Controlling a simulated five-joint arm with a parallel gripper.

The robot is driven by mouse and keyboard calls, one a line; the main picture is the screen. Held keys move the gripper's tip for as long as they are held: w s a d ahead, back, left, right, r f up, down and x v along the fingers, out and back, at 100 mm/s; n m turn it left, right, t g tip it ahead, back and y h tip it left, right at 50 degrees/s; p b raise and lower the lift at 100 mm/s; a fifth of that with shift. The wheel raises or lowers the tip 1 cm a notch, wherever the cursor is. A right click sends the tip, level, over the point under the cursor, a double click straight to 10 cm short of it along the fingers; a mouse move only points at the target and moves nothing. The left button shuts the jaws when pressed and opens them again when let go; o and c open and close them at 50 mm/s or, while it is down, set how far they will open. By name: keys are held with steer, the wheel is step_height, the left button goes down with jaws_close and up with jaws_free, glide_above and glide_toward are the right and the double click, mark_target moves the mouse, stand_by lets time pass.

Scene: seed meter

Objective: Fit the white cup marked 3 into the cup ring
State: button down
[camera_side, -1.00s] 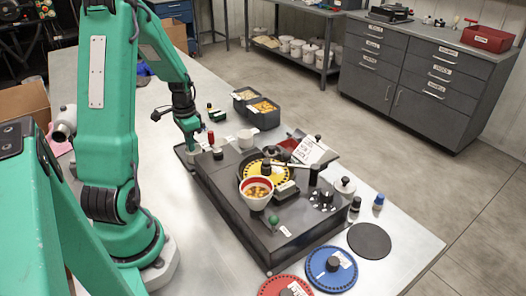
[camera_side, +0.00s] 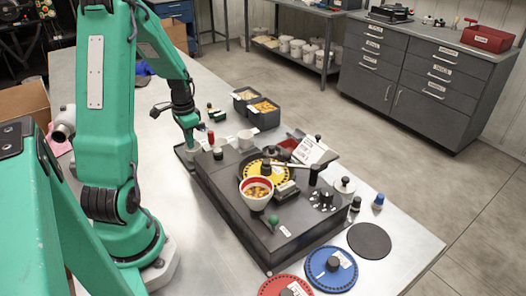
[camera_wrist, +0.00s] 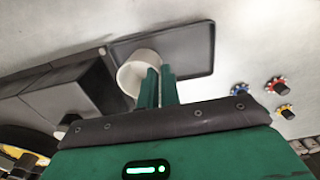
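A white cup (camera_wrist: 136,72) shows in the wrist view, over the near left part of a dark tray (camera_wrist: 190,48). No number is readable on it. My gripper (camera_wrist: 158,86) has its two green fingers close together at the cup's right side, overlapping its wall. Whether they pinch the wall is unclear. In the side view my gripper (camera_side: 190,143) points down over the tray at the far left end of the dark seed meter (camera_side: 285,238). A white cup (camera_side: 245,137) stands behind the meter. I cannot pick out the cup ring with certainty.
Two dark bins (camera_side: 264,119) stand behind. Blue (camera_side: 332,272) and red (camera_side: 283,288) discs and a black pad (camera_side: 369,241) lie in front.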

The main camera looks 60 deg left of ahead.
steer(key=shift+r, duration=0.3)
steer(key=shift+r, duration=0.35)
steer(key=shift+r, duration=0.35)
steer(key=shift+r, duration=0.3)
